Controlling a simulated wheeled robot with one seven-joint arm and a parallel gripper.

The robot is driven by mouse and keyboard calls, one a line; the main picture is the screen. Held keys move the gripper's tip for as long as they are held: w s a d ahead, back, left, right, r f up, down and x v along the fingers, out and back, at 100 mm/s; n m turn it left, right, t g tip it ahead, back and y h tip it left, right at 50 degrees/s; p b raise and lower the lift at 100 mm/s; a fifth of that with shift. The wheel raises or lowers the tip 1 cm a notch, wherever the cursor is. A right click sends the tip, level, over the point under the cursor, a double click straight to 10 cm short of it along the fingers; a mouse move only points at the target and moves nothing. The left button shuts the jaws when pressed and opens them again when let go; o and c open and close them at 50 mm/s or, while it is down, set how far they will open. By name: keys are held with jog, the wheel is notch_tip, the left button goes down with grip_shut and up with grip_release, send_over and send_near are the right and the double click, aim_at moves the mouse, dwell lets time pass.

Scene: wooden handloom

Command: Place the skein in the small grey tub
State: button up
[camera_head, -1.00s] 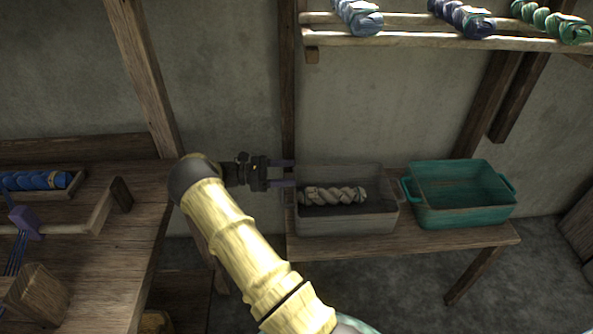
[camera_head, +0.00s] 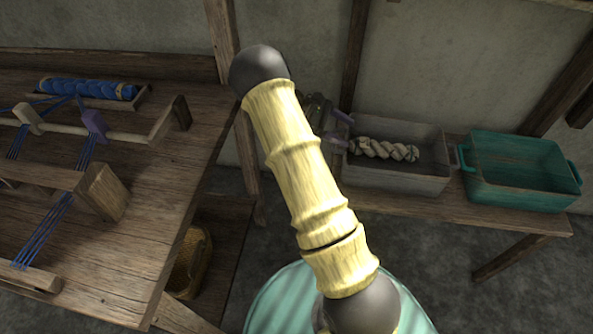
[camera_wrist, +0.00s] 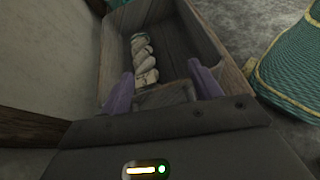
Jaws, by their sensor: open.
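The twisted beige-grey skein (camera_head: 384,149) lies inside the small grey tub (camera_head: 405,180), on its floor. The tub stands on a low wooden bench. In the wrist view the skein (camera_wrist: 144,58) lies lengthwise in the tub (camera_wrist: 226,78), near one long wall. My gripper (camera_head: 341,130) is at the tub's left end, partly hidden behind my arm in the head view. In the wrist view its two purple fingers (camera_wrist: 163,92) are apart with nothing held between them, and the skein lies beyond them.
A teal tub (camera_head: 521,186) with handles stands right of the grey tub on the bench (camera_head: 470,215). A wooden loom table (camera_head: 165,185) with blue yarn (camera_head: 88,89) fills the left. A wicker basket (camera_head: 190,262) is below it.

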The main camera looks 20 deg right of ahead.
jog(key=s+a+r+m+t+y, duration=0.3)
jog(key=s+a+m+t+y, duration=0.1)
jog(key=s+a, duration=0.4)
jog(key=s+a+r+m+t+y, duration=0.4)
jog(key=s+a+m+t+y, duration=0.1)
jog(key=a, duration=0.8)
jog(key=s+t+y, duration=0.1)
jog(key=s, duration=0.1)
jog(key=shift+s+m+y, duration=0.3)
jog(key=shift+s, duration=0.05)
